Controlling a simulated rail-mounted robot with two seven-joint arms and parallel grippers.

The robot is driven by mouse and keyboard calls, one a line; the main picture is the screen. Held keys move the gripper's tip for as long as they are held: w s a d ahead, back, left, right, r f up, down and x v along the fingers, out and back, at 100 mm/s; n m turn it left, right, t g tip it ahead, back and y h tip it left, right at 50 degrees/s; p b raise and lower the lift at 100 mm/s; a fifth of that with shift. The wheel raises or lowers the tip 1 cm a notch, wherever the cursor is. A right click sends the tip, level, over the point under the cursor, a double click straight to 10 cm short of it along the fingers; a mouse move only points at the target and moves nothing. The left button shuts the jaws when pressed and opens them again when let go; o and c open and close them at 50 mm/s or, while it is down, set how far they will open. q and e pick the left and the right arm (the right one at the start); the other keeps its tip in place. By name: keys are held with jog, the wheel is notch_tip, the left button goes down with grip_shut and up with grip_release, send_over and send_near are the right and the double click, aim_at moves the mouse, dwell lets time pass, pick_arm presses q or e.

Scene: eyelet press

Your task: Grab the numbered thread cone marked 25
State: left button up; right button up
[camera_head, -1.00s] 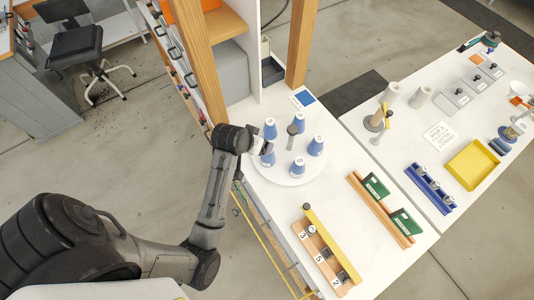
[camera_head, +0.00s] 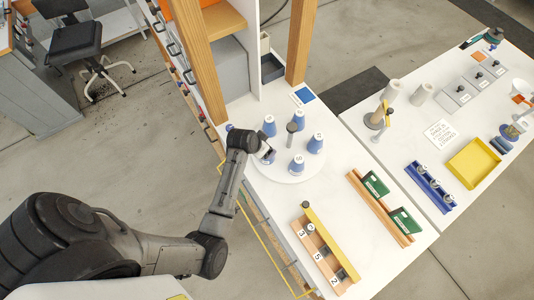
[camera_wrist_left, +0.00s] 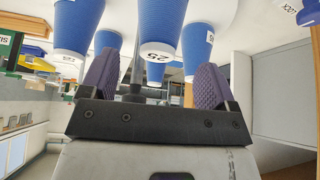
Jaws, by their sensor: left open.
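Several blue thread cones stand on a round white turntable (camera_head: 290,179). In the left wrist view, which is upside down, the cone marked 25 (camera_wrist_left: 160,22) is between and just beyond the fingers of my left gripper (camera_wrist_left: 156,82). The gripper is open, with its two purple pads apart and nothing clamped. In the head view my left gripper (camera_head: 264,154) is at the left side of the turntable, and it largely hides the cone there. Other cones show at the back (camera_head: 269,127), right (camera_head: 316,145) and front (camera_head: 297,165). My right gripper is out of view.
A grey post (camera_head: 291,135) rises from the turntable's middle. A wooden upright (camera_head: 301,40) and a grey cabinet stand behind. A numbered wooden rack (camera_head: 325,250) and a rack with green pieces (camera_head: 380,208) are toward the front right.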

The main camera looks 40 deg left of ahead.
pick_arm(q)
jog(key=shift+x, duration=2.8)
jog(key=shift+d, duration=0.1)
jog(key=shift+c, duration=0.5)
jog(key=c, duration=1)
jog(key=shift+o, duration=0.2)
